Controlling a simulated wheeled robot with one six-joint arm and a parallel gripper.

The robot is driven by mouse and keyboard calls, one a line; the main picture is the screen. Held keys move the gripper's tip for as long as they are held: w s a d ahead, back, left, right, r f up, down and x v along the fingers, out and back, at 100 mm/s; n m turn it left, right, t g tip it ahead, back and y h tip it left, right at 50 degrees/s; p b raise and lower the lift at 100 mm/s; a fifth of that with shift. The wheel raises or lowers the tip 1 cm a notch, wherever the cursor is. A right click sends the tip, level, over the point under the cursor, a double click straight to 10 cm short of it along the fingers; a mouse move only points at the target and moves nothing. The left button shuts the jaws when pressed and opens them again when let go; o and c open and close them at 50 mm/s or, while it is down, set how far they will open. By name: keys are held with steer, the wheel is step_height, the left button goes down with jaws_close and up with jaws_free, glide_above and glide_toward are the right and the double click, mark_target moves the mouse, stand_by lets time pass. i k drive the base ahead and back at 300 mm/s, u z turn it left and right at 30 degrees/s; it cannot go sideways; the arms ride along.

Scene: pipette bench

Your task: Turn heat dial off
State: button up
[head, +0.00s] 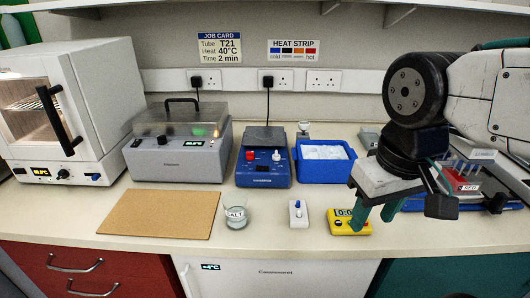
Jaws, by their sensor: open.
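A blue hotplate-like device (264,179) with a dark square top stands at the middle of the bench. Its front carries a red knob (250,155) at left and a white-and-blue knob (276,156) at right. The grey lidded box (160,165) has a black knob (162,140) and a green-lit display. The oven (85,95) at far left has a black dial (63,174). No label tells which is the heat dial, and the dial settings are too small to read. My gripper (378,214) is open, pointing down at right, apart from all these knobs, near a yellow timer.
The yellow timer (347,222), a white switch box (298,214) and a salt beaker (236,216) stand along the front. A brown board (160,214) lies at left. A blue ice tub (325,167) stands right of the blue device. A red rack (462,181) is partly hidden behind my arm.

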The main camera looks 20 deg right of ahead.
mark_target(250, 157)
steer(key=k, duration=1.25)
steer(key=u, duration=0.55)
steer(key=i, duration=0.35)
steer(key=u, duration=0.8)
steer(key=i, duration=1.3)
steer(key=z, duration=1.1)
steer(key=i, duration=0.4)
steer(key=z, duration=0.3)
